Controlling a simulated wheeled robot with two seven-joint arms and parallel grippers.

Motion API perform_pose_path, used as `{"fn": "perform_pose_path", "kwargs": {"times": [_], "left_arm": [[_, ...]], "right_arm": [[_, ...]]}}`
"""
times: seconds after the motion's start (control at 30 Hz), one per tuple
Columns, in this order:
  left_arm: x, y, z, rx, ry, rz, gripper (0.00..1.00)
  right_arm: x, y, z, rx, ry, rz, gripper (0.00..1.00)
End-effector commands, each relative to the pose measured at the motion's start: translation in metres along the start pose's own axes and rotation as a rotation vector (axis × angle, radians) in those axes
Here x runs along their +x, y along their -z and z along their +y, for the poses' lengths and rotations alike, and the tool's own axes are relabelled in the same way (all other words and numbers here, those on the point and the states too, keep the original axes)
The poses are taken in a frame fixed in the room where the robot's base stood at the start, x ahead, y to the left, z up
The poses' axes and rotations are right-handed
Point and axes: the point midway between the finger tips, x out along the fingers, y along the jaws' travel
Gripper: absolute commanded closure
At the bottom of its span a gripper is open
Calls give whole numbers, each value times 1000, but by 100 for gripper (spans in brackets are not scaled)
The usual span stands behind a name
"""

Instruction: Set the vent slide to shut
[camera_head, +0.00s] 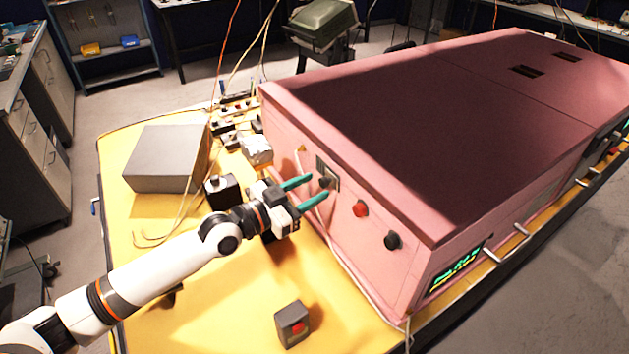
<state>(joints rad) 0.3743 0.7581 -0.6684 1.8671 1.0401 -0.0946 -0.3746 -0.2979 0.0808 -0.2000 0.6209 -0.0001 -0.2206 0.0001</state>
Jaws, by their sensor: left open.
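The vent slide (325,171) is a small dark plate with a knob on the left face of the pink foam enclosure (420,262). My left gripper (319,187) is open, with its two green fingers pointing at the slide. The fingertips are at or very near the knob, one above and one below it in the picture. I cannot tell whether they touch it. The fingers partly cover the slide, so its setting is not clear. My right gripper is not in view.
A red button (361,208) and a black knob (393,240) sit right of the slide on the same face. A grey box (165,158), cables and small parts lie on the yellow table (215,295). A small box with a red button (292,324) stands near the front.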

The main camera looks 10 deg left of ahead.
Motion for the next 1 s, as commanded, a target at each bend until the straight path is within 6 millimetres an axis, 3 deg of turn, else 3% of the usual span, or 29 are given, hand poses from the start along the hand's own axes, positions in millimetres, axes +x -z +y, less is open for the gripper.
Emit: {"fn": "perform_pose_path", "kwargs": {"times": [0.2,0.47,0.73,1.0], "left_arm": [[15,0,0,0,1,0,56],[15,0,-1,0,1,0,56],[15,0,0,0,1,0,100],[15,4,3,4,0,0,100]], "right_arm": [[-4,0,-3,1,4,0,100],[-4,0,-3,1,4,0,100],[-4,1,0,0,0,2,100],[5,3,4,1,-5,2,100]]}}
